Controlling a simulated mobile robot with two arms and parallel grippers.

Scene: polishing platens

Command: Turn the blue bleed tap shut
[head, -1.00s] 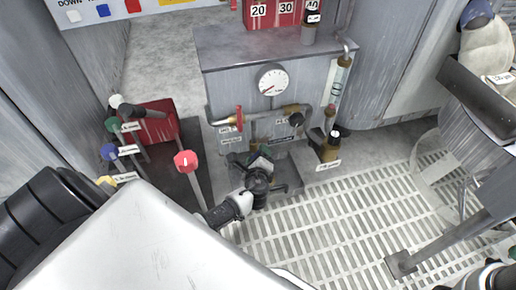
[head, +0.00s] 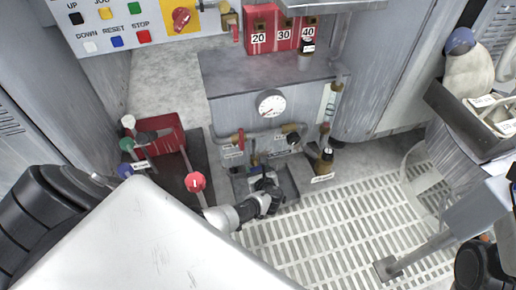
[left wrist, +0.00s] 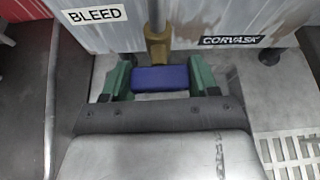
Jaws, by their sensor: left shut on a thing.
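The blue bleed tap handle (left wrist: 161,78) shows in the left wrist view as a blue bar lying across the picture, below a brass fitting (left wrist: 157,46) on a vertical pipe. My left gripper (left wrist: 160,82) has its green fingers at the two ends of the bar and is shut on it. A white BLEED label (left wrist: 94,16) is on the cabinet wall at upper left. In the head view my left gripper (head: 268,186) is low at the front of the grey cabinet (head: 228,112) and hides the tap. My right gripper is not in view.
A gauge (head: 271,103) and a red valve handle (head: 240,139) sit above my left gripper. A red-knobbed lever (head: 195,182) stands close to my left arm. Grated floor (head: 330,235) lies open in front.

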